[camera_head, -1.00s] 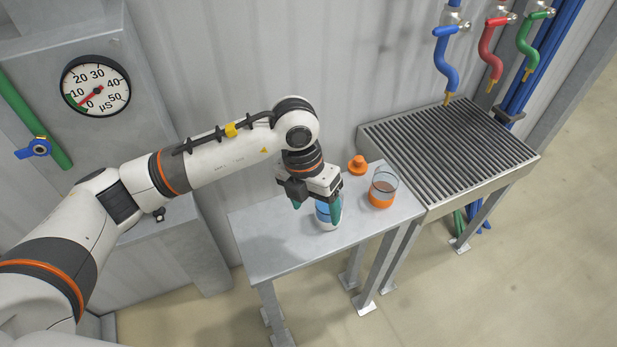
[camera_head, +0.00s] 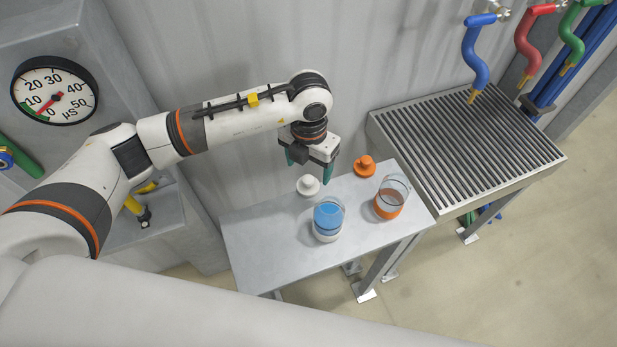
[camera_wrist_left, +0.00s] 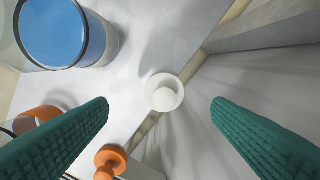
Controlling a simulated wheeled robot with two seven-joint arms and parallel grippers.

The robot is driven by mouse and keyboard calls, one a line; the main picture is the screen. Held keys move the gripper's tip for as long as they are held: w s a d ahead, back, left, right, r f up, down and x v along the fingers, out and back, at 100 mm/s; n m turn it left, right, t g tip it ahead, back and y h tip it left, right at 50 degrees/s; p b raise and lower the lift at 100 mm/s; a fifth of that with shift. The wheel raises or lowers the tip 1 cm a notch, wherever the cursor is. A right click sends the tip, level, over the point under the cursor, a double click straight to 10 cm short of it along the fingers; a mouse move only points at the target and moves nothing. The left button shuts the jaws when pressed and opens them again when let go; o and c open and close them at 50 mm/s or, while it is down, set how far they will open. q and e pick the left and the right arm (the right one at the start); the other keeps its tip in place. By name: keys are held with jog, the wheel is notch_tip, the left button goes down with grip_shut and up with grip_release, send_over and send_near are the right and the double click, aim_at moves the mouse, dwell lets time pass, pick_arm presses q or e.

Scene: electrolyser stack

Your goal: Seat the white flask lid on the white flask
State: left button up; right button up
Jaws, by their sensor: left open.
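The white flask lid (camera_head: 308,186) lies on the small grey table near the wall, its round knob up. The white flask (camera_head: 326,236), with blue liquid and a white base, stands upright and uncovered on the table, nearer the camera than the lid. My left gripper (camera_head: 309,168) is open and empty above the lid, its green fingers pointing down. In the left wrist view the lid (camera_wrist_left: 164,92) shows in the gap between the two fingers (camera_wrist_left: 160,117), apart from both. The flask (camera_wrist_left: 62,32) is at the upper left there. My right gripper is not in view.
The table's (camera_head: 262,252) left part is clear. A grated bench (camera_head: 465,135) adjoins on the right, and the wall is close behind.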

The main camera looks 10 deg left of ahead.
aim_at(308, 178)
pick_arm(q)
jog(key=shift+f, duration=0.85)
jog(key=shift+w+f, duration=0.15)
jog(key=shift+f, duration=0.2)
jog(key=f, duration=0.1)
jog(key=f+p, duration=0.1)
jog(key=f, duration=0.1)
jog(key=shift+w+a+f+p, duration=0.1)
jog(key=shift+w+f+p, duration=0.15)
jog(key=shift+p, duration=0.05)
jog(key=shift+f, duration=0.65)
jog(key=c, duration=1)
